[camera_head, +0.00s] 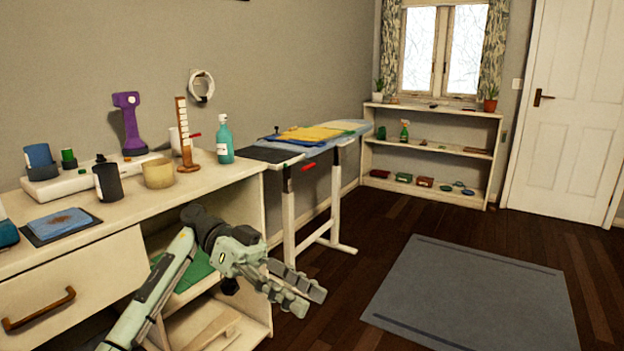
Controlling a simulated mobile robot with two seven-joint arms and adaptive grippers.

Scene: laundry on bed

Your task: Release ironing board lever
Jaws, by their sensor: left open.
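The ironing board (345,133) stands against the wall beyond the counter, on white legs. A yellow cloth (308,133) and blue cloth lie on its top. A small red lever (308,167) shows under the board near the front leg. My left gripper (306,297) is low in front of the counter's open shelves, nearer to me than the board and apart from the lever. Its fingers point right and it looks empty. My right gripper is out of view.
The counter (122,207) at left holds bottles, cups and a purple tool (129,122). A low shelf (431,150) stands under the window. A grey rug (468,290) lies on the dark floor, with free room around it. A white door (567,110) is at right.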

